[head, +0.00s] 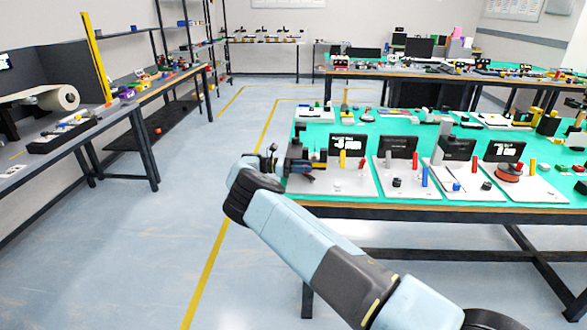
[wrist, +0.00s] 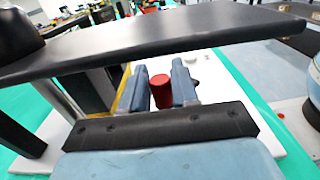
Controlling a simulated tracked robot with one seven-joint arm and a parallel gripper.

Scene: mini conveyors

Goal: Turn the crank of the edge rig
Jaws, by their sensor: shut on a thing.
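The edge rig is a white plate (head: 350,187) with a small dark display (head: 347,143) behind it, at the near left corner of the green-topped table. My gripper (head: 305,169) reaches it from the left, at the table's edge. In the wrist view, my gripper's two blue-grey fingers (wrist: 162,90) stand either side of a red cylindrical knob (wrist: 161,92), which looks like the crank's handle. They are shut on it. The crank's arm and hub are hidden. The white plate (wrist: 238,93) also shows in the wrist view, and a dark flat panel (wrist: 150,40) crosses above the fingers.
More white rigs with displays stand to the right on the green tabletop (head: 480,213), including one with a red disc (head: 508,172). A wooden-edged bench (head: 110,105) runs along the left. The floor (head: 130,250) between them is clear.

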